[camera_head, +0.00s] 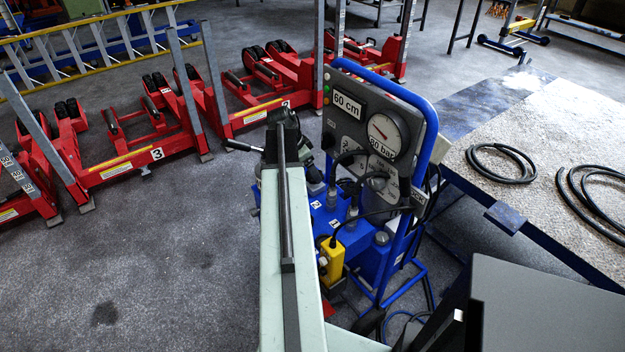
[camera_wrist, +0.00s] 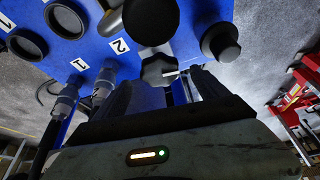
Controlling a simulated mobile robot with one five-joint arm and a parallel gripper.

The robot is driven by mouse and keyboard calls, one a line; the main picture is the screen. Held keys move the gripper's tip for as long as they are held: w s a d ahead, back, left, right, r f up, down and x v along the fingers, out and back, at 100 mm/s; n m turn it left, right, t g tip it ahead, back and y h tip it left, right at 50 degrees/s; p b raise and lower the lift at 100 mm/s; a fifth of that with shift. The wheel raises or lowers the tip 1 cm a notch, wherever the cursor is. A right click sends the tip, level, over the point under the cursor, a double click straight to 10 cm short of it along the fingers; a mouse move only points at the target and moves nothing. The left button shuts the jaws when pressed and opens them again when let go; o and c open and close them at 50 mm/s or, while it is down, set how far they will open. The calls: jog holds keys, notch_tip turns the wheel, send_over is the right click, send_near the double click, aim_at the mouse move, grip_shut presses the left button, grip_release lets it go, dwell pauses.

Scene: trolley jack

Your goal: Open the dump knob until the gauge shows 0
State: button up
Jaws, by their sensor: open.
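The round white gauge (camera_head: 388,133) is on the dark panel of the blue-framed trolley. In the wrist view, a black star-shaped knob (camera_wrist: 158,70), which looks like the dump knob, stands on the blue pump block (camera_wrist: 95,45). My gripper (camera_wrist: 165,88) is open, with one dark finger on each side just below this knob. I cannot tell whether they touch it. In the head view my arm hides the knob.
A display (camera_head: 347,105) on the panel reads 60 cm. Large black caps (camera_wrist: 150,20) and hose fittings (camera_wrist: 66,100) crowd the block around the knob. A yellow pendant (camera_head: 332,259) hangs on the trolley. Red jacks (camera_head: 140,150) stand behind.

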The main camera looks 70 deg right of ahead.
jog(key=b+x, duration=0.1)
jog(key=x, duration=0.2)
jog(key=shift+w, duration=0.15)
jog(key=shift+r, duration=0.1)
jog(key=c, duration=1.4)
jog(key=shift+o, duration=0.2)
